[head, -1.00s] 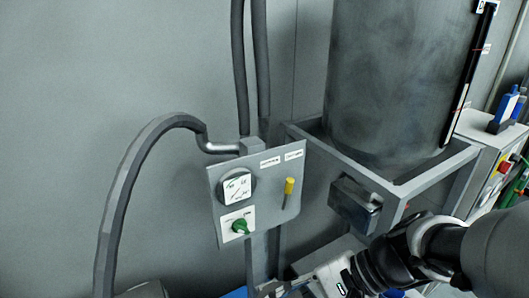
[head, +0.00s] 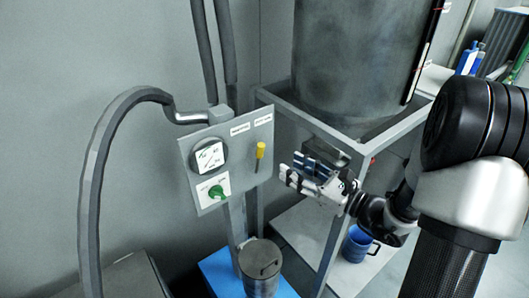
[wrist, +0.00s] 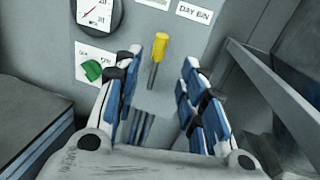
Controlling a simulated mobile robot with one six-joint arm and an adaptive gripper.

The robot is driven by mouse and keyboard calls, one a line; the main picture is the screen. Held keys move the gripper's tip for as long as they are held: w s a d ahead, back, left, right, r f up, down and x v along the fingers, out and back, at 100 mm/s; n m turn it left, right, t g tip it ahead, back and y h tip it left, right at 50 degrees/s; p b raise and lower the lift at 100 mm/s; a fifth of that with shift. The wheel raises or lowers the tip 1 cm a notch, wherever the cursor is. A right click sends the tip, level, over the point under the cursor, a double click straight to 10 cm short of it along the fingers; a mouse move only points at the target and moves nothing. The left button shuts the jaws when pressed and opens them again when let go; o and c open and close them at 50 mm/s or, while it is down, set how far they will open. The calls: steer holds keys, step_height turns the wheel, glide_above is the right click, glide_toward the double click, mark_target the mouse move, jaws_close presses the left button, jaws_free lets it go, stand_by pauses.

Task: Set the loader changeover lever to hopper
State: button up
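The changeover lever has a yellow handle (head: 260,151) on a thin grey stem and sits on the right part of a grey panel (head: 237,158). It points up, leaning slightly right. Two white labels are above it. The right label (wrist: 194,12) reads DAY BIN in the wrist view; the left label (head: 239,129) is too small to read surely. My gripper (head: 291,168) is open and empty, to the right of the lever in the head view. In the wrist view the yellow handle (wrist: 161,47) shows beyond the gap between the blue-padded fingers (wrist: 162,82), apart from them.
A round gauge (head: 209,155) and a green knob (head: 216,192) share the panel, left of the lever. A grey frame (head: 300,118) carrying a large drum (head: 345,70) stands to the right. A thick hose (head: 92,170) arches at left. A lidded metal can (head: 261,268) stands below.

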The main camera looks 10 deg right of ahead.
mark_target(263, 151)
steer(key=x, duration=1)
steer(key=shift+w+a+b, duration=0.3)
steer(key=shift+b, duration=0.05)
steer(key=shift+c, duration=0.5)
jaws_close()
